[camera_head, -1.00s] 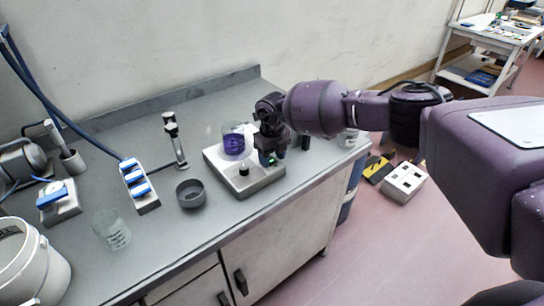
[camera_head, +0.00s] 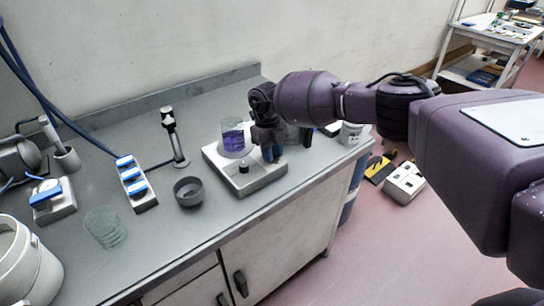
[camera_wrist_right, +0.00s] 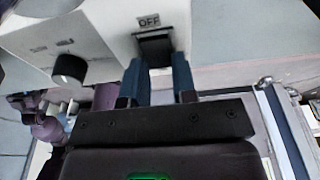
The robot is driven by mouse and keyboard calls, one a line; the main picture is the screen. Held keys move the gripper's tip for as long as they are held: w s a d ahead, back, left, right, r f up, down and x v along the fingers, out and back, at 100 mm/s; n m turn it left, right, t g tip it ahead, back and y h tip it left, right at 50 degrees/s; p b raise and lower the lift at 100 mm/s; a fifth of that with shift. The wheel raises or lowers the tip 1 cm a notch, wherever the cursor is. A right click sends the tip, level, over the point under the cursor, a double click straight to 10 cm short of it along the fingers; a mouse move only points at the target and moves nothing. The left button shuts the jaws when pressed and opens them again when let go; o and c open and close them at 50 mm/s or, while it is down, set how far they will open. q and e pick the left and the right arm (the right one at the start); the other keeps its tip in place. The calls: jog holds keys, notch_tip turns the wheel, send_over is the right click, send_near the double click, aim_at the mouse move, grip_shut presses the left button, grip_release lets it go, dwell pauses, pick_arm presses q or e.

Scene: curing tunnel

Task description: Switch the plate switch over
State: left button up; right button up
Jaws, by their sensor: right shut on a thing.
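The hot plate (camera_head: 215,159) is a pale, low box on the grey counter, with a black knob on its front. The right wrist view shows its front with the plate switch (camera_wrist_right: 155,48), a black rocker under an OFF label (camera_wrist_right: 149,21). My right gripper (camera_wrist_right: 158,80) has its two blue fingers at the two sides of the switch and is shut on it. In the head view the gripper (camera_head: 272,152) is at the plate's right end and hides the switch there. Which way the rocker is tipped I cannot tell. My left gripper is not in view.
A beaker (camera_head: 233,138) with purple contents stands on the hot plate. A dark bowl (camera_head: 188,192), a clear beaker (camera_head: 105,227) and a power strip (camera_head: 136,182) with blue plugs are to the left. The counter's front edge is close to the plate.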

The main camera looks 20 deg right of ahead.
jog(key=shift+w+f+g+b, duration=0.1)
jog(key=shift+f+g+b, duration=0.05)
jog(key=shift+g+b, duration=0.2)
jog(key=shift+r, duration=0.2)
jog(key=o, duration=0.9)
jog(key=shift+w+r, duration=0.1)
jog(key=shift+r, duration=0.25)
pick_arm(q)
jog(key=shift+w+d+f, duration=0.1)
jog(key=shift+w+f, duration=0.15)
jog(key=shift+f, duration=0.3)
pick_arm(e)
jog(key=v, duration=1)
jog(key=shift+w+a, duration=0.1)
jog(key=shift+a, duration=0.05)
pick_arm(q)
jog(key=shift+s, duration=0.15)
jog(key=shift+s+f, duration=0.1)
